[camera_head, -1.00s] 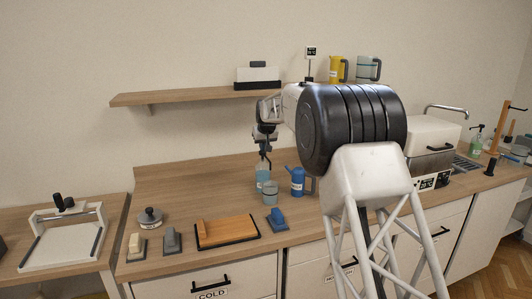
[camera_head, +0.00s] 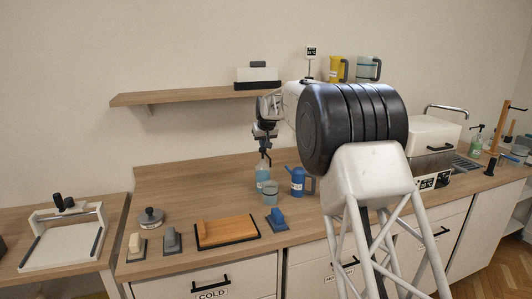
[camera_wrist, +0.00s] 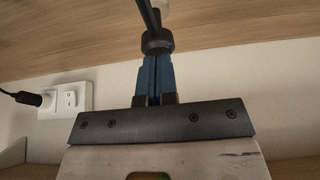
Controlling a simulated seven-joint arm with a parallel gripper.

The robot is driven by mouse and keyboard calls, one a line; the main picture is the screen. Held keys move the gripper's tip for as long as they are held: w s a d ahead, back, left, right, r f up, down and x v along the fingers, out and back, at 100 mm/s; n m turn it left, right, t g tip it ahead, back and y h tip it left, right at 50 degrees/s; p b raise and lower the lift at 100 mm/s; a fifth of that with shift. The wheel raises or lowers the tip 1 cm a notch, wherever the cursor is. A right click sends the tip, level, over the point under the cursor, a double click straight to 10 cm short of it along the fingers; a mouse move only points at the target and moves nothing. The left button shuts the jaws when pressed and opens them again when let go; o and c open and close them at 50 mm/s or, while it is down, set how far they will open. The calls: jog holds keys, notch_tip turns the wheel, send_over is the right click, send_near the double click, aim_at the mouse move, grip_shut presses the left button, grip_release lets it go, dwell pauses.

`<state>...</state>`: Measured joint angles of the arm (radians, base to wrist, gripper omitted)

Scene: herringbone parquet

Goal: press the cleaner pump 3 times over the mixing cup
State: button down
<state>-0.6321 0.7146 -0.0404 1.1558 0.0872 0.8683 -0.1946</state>
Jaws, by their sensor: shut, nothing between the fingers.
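The cleaner bottle (camera_head: 262,173) is pale blue with a dark pump top and stands upright on the wooden counter. The mixing cup (camera_head: 270,189) is a greyish translucent cup just in front of it, slightly right. My gripper (camera_head: 265,146) is directly above the bottle, pointing down. In the wrist view its blue fingers (camera_wrist: 157,62) are together with nothing between them. The dark pump head (camera_wrist: 157,40) shows right at the fingertips; I cannot tell whether they touch. The cup's contents are not visible.
A blue jug (camera_head: 298,181) stands close to the right of the cup. A wooden board (camera_head: 228,231), a blue block-like tool (camera_head: 276,218) and grey-based tools lie in front. A shelf (camera_head: 195,98) is on the wall behind. The counter left of the bottle is clear.

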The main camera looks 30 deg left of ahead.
jog(key=shift+r, duration=0.6)
jog(key=shift+f, duration=0.1)
dwell(0.3)
jog(key=shift+f, duration=1.25)
jog(key=shift+r, duration=1.85)
